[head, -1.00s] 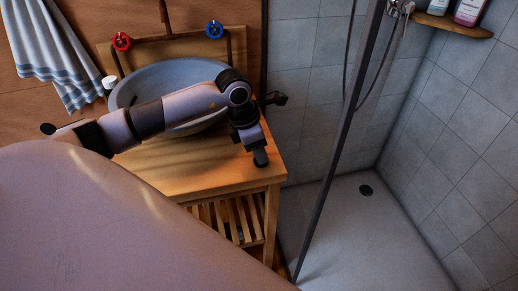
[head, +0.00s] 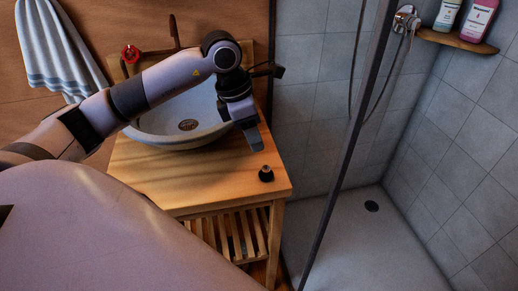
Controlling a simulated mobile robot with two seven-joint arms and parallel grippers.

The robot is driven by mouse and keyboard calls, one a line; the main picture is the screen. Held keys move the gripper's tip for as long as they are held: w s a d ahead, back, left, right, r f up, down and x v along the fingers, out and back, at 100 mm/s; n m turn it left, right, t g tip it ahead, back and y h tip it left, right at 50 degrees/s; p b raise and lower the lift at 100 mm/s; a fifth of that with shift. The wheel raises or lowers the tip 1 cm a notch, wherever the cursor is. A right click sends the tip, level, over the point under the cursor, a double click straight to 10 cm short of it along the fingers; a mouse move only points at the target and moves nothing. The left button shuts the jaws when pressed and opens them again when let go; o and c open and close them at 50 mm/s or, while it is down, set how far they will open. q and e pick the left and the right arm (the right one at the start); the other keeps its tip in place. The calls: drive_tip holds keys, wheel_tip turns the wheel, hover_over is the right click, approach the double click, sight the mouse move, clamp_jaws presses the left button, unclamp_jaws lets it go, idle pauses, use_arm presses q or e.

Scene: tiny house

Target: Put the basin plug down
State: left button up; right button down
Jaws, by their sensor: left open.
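The basin plug (head: 266,174), small and black, stands on the wooden washstand top (head: 190,185) near its right front corner. My left gripper (head: 254,143) is above and slightly behind the plug, pointing down, apart from it and empty. It is open, though its finger gap hardly shows from this angle. The grey basin (head: 160,132) sits on the washstand behind my left arm, which hides part of it. Its drain (head: 188,125) shows uncovered. My right gripper is not in view.
A red tap handle (head: 130,54) is behind the basin. A striped towel (head: 55,55) hangs at the left. The dark shower frame (head: 340,165) stands right of the washstand. A shelf (head: 458,40) holds bottles. The front of the washstand top is bare.

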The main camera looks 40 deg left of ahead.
use_arm(q)
drive_tip(key=s+d+n+t+h, duration=0.1)
drive_tip(key=s+d+n+h, duration=0.25)
drive_tip(key=d+h, duration=0.6)
drive_tip(key=s+d+n+t+h, duration=0.2)
drive_tip(key=d+n+h, duration=0.4)
drive_tip(key=d, duration=0.7)
drive_tip(key=w+a+f+n+t+y, duration=0.1)
drive_tip(key=a+f+n+t+y, duration=0.4)
drive_tip(key=n, duration=0.6)
drive_tip(key=w+a+f+n+t+y, duration=0.15)
drive_tip(key=f+n+t+y, duration=0.25)
drive_tip(key=n+t, duration=0.5)
drive_tip(key=s+a+f+n+g+y, duration=0.2)
drive_tip(key=s+f+n+g+y, duration=0.1)
drive_tip(key=s+f+n, duration=0.3)
drive_tip(key=s+a+f+n+g+y, duration=0.2)
drive_tip(key=s+f+n+g, duration=0.4)
drive_tip(key=f, duration=0.5)
drive_tip(key=shift+s+a+f+y, duration=0.25)
drive_tip(key=shift+s+y, duration=0.3)
drive_tip(key=shift+y, duration=0.2)
